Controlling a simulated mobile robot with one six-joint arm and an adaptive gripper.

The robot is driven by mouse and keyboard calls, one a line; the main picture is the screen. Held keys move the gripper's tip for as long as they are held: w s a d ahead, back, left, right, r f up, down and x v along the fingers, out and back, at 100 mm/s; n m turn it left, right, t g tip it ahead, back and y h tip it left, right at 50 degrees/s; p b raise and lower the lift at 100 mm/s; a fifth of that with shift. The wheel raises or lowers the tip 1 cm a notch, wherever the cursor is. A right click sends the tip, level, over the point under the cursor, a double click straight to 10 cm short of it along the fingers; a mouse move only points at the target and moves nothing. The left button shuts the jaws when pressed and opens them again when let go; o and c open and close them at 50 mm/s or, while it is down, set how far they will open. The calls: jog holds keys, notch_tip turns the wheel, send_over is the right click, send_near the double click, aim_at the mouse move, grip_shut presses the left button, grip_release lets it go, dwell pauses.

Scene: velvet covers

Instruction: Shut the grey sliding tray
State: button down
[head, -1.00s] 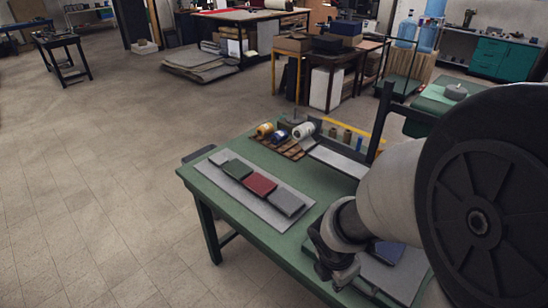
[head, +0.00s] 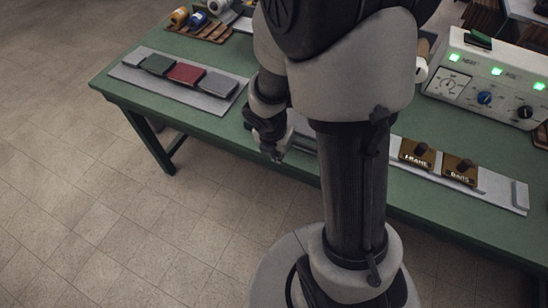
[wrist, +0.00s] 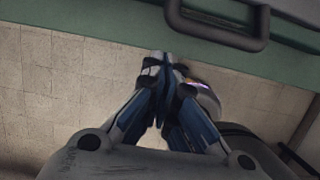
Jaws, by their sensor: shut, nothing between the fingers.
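A dark grey bar handle (wrist: 222,40) shows at the top of the wrist view, along the green table edge; I take it to be the tray's handle. The tray itself is mostly hidden behind my arm in the head view, so I cannot tell how far out it is. My gripper (wrist: 160,62) is shut and empty, its fingertips together below and left of the handle, apart from it in the picture. In the head view my gripper (head: 277,156) hangs at the table's front edge.
The green table (head: 115,82) carries a grey board (head: 135,77) with several coloured pads on the left. A control box (head: 490,85) with green lights stands at the right, behind a strip with two labelled blocks (head: 417,153). The floor in front is clear.

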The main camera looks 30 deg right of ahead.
jog(key=shift+w+d+r, duration=0.2)
jog(key=shift+w+d, duration=0.25)
jog(key=shift+d, duration=0.25)
